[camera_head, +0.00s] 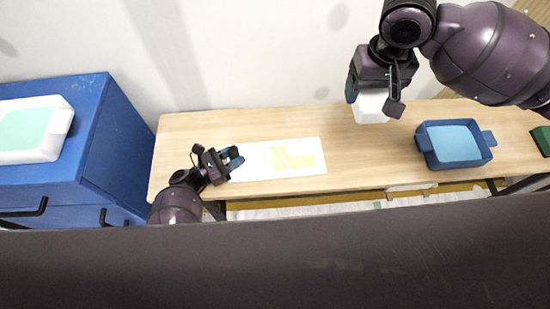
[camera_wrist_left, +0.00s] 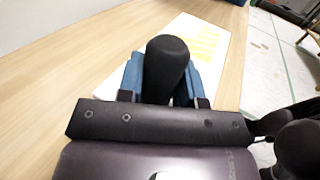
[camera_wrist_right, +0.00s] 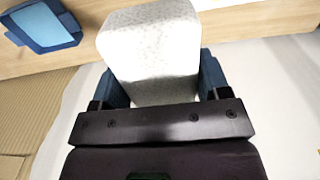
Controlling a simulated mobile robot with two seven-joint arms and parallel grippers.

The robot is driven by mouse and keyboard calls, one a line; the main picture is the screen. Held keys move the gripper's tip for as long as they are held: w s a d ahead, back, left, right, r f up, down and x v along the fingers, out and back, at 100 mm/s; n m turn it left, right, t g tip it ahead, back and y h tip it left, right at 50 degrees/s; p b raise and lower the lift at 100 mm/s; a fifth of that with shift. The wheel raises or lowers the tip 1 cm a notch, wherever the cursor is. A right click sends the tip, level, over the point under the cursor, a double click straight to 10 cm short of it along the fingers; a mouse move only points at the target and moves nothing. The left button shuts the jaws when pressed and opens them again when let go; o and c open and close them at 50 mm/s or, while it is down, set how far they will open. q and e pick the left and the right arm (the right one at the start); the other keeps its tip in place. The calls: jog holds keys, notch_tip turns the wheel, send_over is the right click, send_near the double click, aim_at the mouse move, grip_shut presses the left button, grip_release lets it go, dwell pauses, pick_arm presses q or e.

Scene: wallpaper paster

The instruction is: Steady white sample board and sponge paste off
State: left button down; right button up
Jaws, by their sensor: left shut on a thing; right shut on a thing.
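The white sample board (camera_head: 258,163) lies flat on the wooden table, with yellow paste streaks (camera_head: 293,158) on its right half. My left gripper (camera_head: 234,160) is at the board's left end, shut on a black rounded handle-like piece that shows in the left wrist view (camera_wrist_left: 167,65). The board (camera_wrist_left: 190,35) extends beyond the fingers there. My right gripper (camera_head: 376,92) is shut on the white sponge (camera_head: 371,107), which also fills the middle of the right wrist view (camera_wrist_right: 150,48). The sponge is right of the board and apart from it.
A blue tray (camera_head: 455,145) with a light blue inside stands on the table (camera_head: 350,150) at the right. A green object (camera_head: 541,140) is at the far right edge. A blue cabinet (camera_head: 100,150) with a white tray (camera_head: 55,140) on top stands at the left. The table between board and blue tray is clear.

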jog(key=o, duration=0.3)
jog(key=c, duration=0.3)
jog(key=shift+w+a+f, duration=0.2)
jog(key=shift+f, duration=0.15)
jog(key=w+a+f+m, duration=0.1)
jog(key=w+a+f, duration=0.1)
jog(key=a+f, duration=0.7)
jog(key=w+a+f, duration=0.2)
jog(key=a+f, duration=0.6)
jog(key=f, duration=0.5)
jog(key=shift+w+a+m, duration=0.25)
jog(key=shift+a+m, duration=0.1)
jog(key=shift+m, duration=0.05)
jog(key=shift+f, duration=0.1)
